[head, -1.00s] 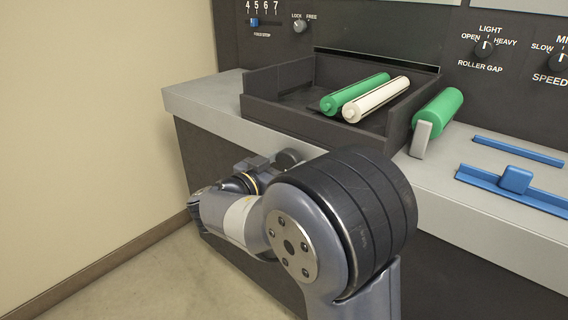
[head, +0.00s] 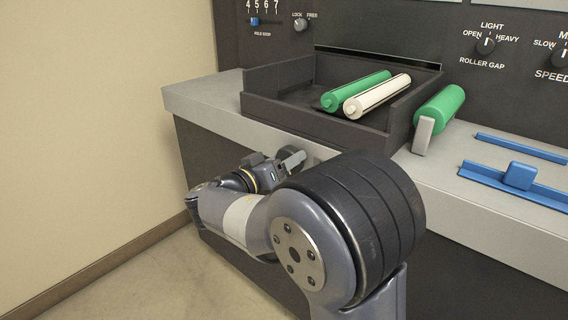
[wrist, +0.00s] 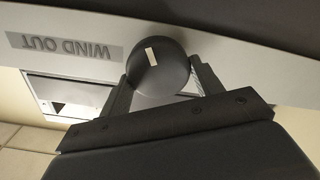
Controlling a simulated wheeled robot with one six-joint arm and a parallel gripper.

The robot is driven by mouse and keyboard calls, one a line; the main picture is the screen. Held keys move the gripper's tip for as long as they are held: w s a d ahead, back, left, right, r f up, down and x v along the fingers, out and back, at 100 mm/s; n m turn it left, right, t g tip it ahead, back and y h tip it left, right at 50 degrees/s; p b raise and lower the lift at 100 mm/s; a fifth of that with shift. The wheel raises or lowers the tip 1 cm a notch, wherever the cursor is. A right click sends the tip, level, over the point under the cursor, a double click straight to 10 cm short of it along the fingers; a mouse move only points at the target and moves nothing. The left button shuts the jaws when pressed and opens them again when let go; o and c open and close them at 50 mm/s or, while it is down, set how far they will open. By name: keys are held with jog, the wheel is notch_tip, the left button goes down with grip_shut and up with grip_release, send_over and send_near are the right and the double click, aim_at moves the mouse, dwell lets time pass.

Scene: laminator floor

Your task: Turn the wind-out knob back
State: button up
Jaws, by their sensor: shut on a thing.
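The wind-out knob (wrist: 170,78) is a dark round knob with a short white mark on its face. In the wrist view it sits between the two fingers of my gripper (wrist: 162,82), which is shut on it. The white mark points toward the upper left of that view, slightly off vertical. The WIND OUT label (wrist: 64,47) shows upside down beside the knob. In the head view my gripper (head: 284,163) is at the front face of the bench, below the dark tray, and partly hides the knob.
A dark tray (head: 262,108) on the bench holds a green roll (head: 356,91) and a cream roll (head: 378,95). A blue slider (head: 519,176) lies further right. A wall is at left; the floor there is clear.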

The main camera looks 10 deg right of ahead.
jog(key=shift+s+f+n+p, duration=0.1)
jog(key=shift+f+n+p, duration=0.1)
jog(key=shift+n+p, duration=4)
jog(key=shift+f+n+p, duration=0.25)
jog(key=shift+n+p, duration=2.25)
jog(key=shift+n, duration=3.45)
jog(key=shift+s+f+n+p, duration=0.1)
jog(key=shift+f+n+p, duration=0.1)
jog(key=shift+n+p, duration=4)
jog(key=shift+d+n+b, duration=0.1)
jog(key=shift+n+b, duration=0.65)
jog(key=shift+n, duration=0.3)
jog(key=o, duration=1)
jog(key=shift+c, duration=0.2)
